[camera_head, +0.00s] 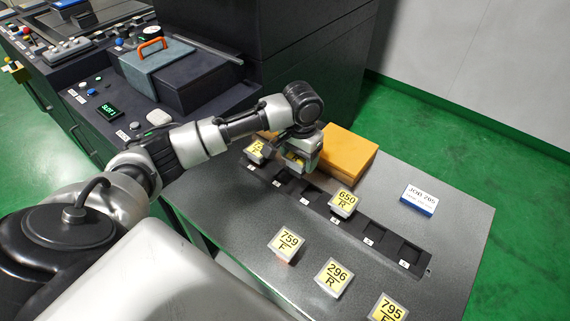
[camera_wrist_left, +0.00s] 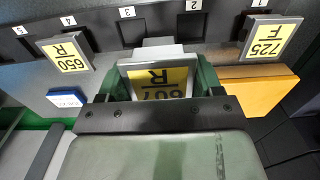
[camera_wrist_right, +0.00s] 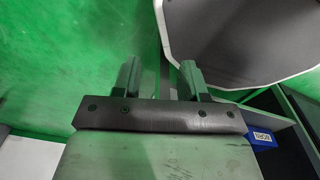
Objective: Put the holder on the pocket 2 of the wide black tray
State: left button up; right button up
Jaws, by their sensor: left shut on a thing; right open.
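My left gripper (camera_head: 298,160) is shut on a holder with a yellow plate (camera_wrist_left: 160,82); its label is upside down in the left wrist view and seems to read 607 R. In the head view the gripper hides most of the holder (camera_head: 294,159). It is at the back side of the wide black tray (camera_head: 428,272), near pocket 2 (camera_head: 283,176); I cannot tell its exact height. Pockets 2 and 3 (camera_head: 312,194) look empty. Holder 725 F (camera_wrist_left: 268,38) is at pocket 1 and holder 650 R (camera_head: 345,201) at pocket 4. My right gripper (camera_wrist_right: 160,78) is open and empty.
An orange box (camera_head: 347,152) stands behind the tray. Holders 759 (camera_head: 287,242), 296 R (camera_head: 333,276) and 795 (camera_head: 388,308) stand at the table's front. A blue-and-white job sign (camera_head: 419,199) stands at right. The right-hand pockets (camera_head: 376,228) are empty.

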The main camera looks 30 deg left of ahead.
pick_arm(q)
jog(key=a+f, duration=0.2)
jog(key=a, duration=0.1)
jog(key=w+a+f, duration=0.1)
jog(key=a, duration=0.1)
jog(key=shift+f, duration=0.35)
notch_tip(320, 180, down, 2)
jog(key=shift+s+f+p, duration=0.1)
jog(key=shift+f+p, duration=0.15)
jog(key=shift+p, duration=0.1)
jog(key=shift+f, duration=0.55)
pick_arm(e)
jog(key=shift+w+r, duration=0.45)
jog(key=shift+w, duration=0.15)
pick_arm(q)
jog(key=shift+f, duration=0.1)
